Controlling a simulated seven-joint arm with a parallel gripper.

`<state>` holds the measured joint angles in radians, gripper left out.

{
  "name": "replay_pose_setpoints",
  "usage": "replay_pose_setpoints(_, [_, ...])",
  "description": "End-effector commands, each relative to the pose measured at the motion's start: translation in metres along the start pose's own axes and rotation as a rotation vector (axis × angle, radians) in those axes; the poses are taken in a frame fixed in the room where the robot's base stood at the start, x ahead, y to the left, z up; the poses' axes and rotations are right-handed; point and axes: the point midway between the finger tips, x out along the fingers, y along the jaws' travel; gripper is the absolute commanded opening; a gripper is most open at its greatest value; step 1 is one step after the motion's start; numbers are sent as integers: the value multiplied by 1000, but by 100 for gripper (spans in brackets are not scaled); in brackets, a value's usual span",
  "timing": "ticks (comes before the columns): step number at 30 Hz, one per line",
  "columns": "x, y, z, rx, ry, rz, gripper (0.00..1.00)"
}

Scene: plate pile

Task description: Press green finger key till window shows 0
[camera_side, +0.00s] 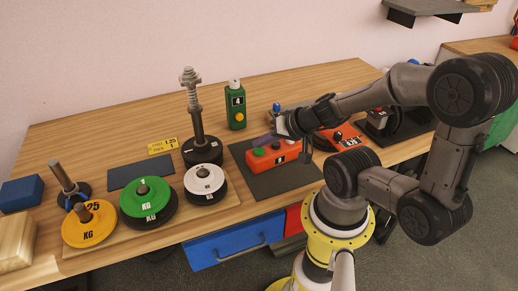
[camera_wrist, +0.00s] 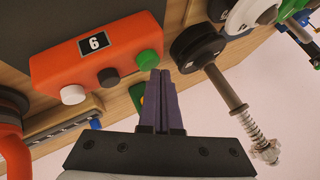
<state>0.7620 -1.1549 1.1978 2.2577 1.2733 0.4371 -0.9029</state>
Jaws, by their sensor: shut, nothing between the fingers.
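An orange box (camera_side: 290,157) with a small number window (camera_side: 280,159) stands on a dark mat. The wrist view shows the box (camera_wrist: 60,62) turned around: its window (camera_wrist: 95,43) looks like a 6 there, so upright it is a 9. The side view digit is too small to read surely. The green finger key (camera_wrist: 148,61) is at one end of the box, beside a dark key (camera_wrist: 108,77) and a white key (camera_wrist: 73,94). My gripper (camera_wrist: 160,74) is shut and empty, its purple fingertips close by the green key. Whether they touch it I cannot tell.
A post with a spring (camera_side: 194,110) rises left of the orange box. Weight plates, white (camera_side: 206,180), green (camera_side: 147,202) and yellow (camera_side: 90,224), lie further left. An orange-red device (camera_side: 343,135) is at right.

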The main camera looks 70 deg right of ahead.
Motion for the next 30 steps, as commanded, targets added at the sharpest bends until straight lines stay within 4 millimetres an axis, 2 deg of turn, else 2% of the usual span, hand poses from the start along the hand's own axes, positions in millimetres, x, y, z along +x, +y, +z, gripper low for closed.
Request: replay_pose_setpoints(30, [7, 5, 5, -1, -1, 0, 0])
